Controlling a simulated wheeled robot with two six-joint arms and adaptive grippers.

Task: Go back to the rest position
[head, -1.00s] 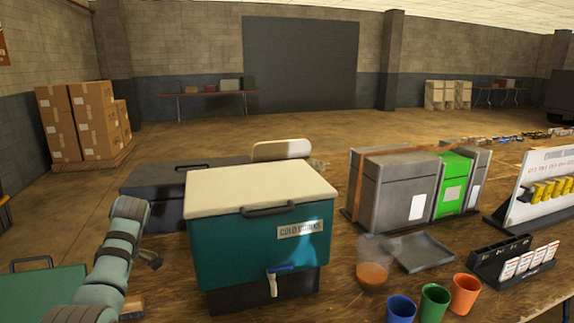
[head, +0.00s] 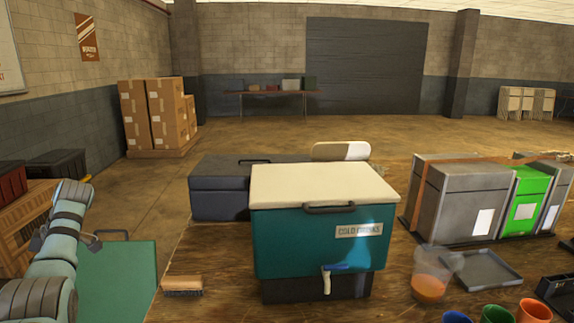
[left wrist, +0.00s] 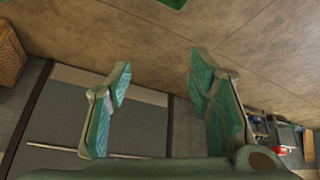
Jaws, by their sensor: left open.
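My left arm comes in from the left in the head view, and part of its gripper (head: 68,240) shows beyond the arm, left of the teal cold drinks cooler (head: 290,235). In the left wrist view my left gripper (left wrist: 160,85) has its two green fingers wide apart with nothing between them. Behind the fingers are the concrete floor and a dark panelled surface. My right gripper is in neither view.
The cooler stands on the brown table (head: 215,275), with a brush (head: 183,285) to its left. A dark case (head: 220,190) is behind it. A clear pitcher (head: 429,280), a grey tray (head: 480,268), cups (head: 534,310) and grey bins (head: 460,200) are to the right. A green panel (head: 120,280) is at lower left.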

